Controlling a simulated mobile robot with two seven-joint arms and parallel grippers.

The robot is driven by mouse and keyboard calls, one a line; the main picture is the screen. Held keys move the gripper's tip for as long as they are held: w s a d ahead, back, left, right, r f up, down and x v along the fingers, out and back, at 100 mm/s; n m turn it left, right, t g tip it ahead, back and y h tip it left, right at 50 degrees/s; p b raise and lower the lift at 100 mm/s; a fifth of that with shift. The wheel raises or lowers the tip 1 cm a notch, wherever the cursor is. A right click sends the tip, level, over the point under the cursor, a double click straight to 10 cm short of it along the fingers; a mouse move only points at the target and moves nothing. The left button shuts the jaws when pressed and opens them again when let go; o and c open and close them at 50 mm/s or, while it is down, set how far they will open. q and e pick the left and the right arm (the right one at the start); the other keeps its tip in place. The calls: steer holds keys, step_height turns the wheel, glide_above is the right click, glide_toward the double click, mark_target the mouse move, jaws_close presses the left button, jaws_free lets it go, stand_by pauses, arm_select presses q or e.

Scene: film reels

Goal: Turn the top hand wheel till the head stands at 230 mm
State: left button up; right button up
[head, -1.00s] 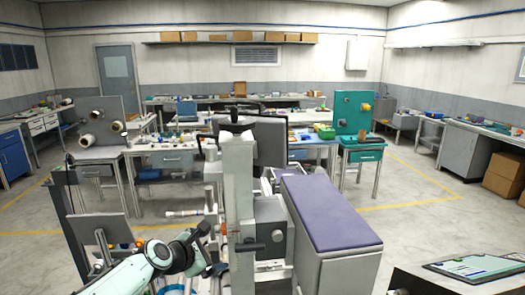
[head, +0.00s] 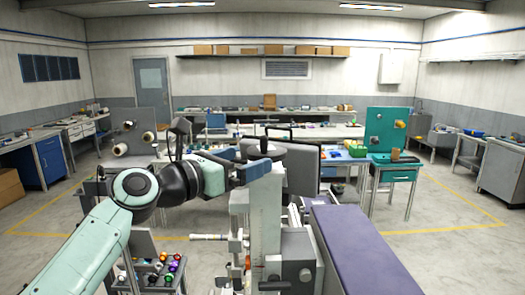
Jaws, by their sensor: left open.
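The column (head: 266,205) of the machine stands upright in the middle of the head view, with a scale on its front face too small to read. The dark top hand wheel (head: 264,149) sits on top of the column. A grey head (head: 298,250) is on the column's right side, with a dark knob at its lower front. My left gripper (head: 257,168) is open at the top of the column, beside and just under the wheel. Part of the wheel is hard to tell from the dark fingers and the dark panel behind. I cannot tell whether they touch. My right gripper is out of view.
A long purple-topped bench (head: 362,250) extends right of the column. A dark panel (head: 303,172) stands behind it. A small cart (head: 150,282) with colourful items is at lower left. A teal stand (head: 386,131) is farther back at right. Open floor lies around.

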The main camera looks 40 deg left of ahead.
mark_target(259, 150)
arm_select(q)
steer(key=w, duration=0.4)
steer(key=w+p, duration=0.1)
steer(key=w, duration=0.1)
steer(key=shift+d, duration=0.25)
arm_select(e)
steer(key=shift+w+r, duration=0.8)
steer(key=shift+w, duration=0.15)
arm_select(q)
steer(key=shift+s, duration=0.1)
steer(key=c, duration=0.8)
steer(key=shift+o, duration=0.2)
steer(key=shift+h, duration=0.3)
steer(key=shift+a+m+g+h, duration=0.15)
steer(key=shift+m+g+h, duration=0.15)
steer(key=shift+m+h, duration=0.75)
steer(key=shift+a+m+g+h, duration=0.15)
steer(key=shift+m+g+h, duration=0.6)
steer(key=shift+h, duration=0.65)
steer(key=shift+a+m+g+h, duration=0.1)
steer(key=shift+m+g+h, duration=0.35)
steer(key=shift+m+h, duration=0.75)
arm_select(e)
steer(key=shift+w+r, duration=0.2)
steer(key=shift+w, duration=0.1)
arm_select(q)
steer(key=shift+h, duration=0.55)
